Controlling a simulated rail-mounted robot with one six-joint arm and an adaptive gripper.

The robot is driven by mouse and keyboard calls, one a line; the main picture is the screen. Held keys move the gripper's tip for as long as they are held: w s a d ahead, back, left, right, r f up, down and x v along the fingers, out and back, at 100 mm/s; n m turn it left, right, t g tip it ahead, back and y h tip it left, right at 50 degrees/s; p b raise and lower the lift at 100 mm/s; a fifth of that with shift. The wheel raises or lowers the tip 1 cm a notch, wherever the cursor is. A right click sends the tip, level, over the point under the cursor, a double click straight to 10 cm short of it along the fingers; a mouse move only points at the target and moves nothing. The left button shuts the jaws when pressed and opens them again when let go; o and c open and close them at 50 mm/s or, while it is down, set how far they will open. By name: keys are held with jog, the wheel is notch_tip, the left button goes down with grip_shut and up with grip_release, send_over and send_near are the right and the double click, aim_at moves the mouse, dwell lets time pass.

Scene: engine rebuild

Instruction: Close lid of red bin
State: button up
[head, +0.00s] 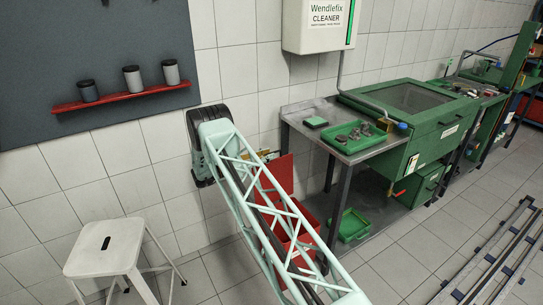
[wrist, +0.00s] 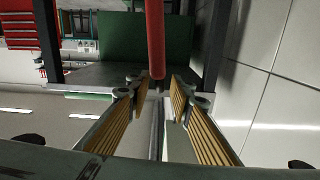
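The red bin (head: 304,235) stands on the floor beside the workbench, partly hidden behind my arm. Its red lid (head: 283,173) stands up, open, above the bin's back. In the wrist view a red upright strip (wrist: 156,38), seemingly the lid seen edge-on, comes down from the top to between my fingertips. My gripper (wrist: 157,84) has its two yellow ribbed fingers apart, one on each side of the strip, with gaps showing. I cannot tell whether it touches the strip. In the head view my gripper is mostly hidden behind my arm near the lid.
A metal workbench (head: 310,106) with a green tray (head: 341,136) stands right of the lid. Another green tray (head: 350,222) lies on its lower shelf. A white stool (head: 105,245) stands at left.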

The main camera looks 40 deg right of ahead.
jog(key=shift+s+d, duration=0.2)
jog(key=shift+d, duration=1.2)
jog(key=shift+c, duration=0.5)
grip_shut()
